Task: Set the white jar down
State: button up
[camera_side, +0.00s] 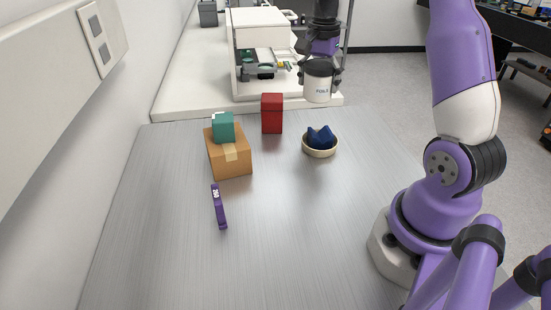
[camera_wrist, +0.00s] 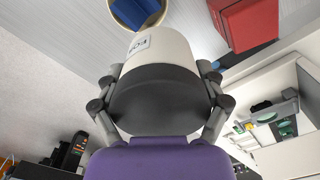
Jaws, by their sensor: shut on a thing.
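The white jar (camera_side: 318,88) has a dark lid and a label with dark lettering. My gripper (camera_side: 321,68) is shut on the jar near its top and holds it upright, in the air near the front edge of the white bench. In the wrist view the jar (camera_wrist: 160,75) fills the middle, its dark lid towards the camera, with a finger of my gripper (camera_wrist: 158,92) on each side. The jar's underside is hidden in the wrist view.
A cream bowl (camera_side: 320,152) with a dark blue thing (camera_side: 320,136) stands on the grey table (camera_side: 280,240). The table's front is clear.

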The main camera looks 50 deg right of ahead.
jog(key=s+d+f, duration=0.1)
jog(key=d+f, duration=0.1)
jog(key=d, duration=0.1)
jog(key=s+d+f, duration=0.1)
jog(key=d+f, duration=0.1)
jog(key=d, duration=0.2)
jog(key=s+d+f, duration=0.1)
jog(key=d+f, duration=0.2)
jog(key=shift+s+d, duration=0.2)
jog(key=shift+d, duration=0.15)
jog(key=shift+d+f, duration=0.15)
jog(key=shift+f, duration=1.9)
jog(key=shift+f, duration=0.1)
jog(key=o, duration=1.2)
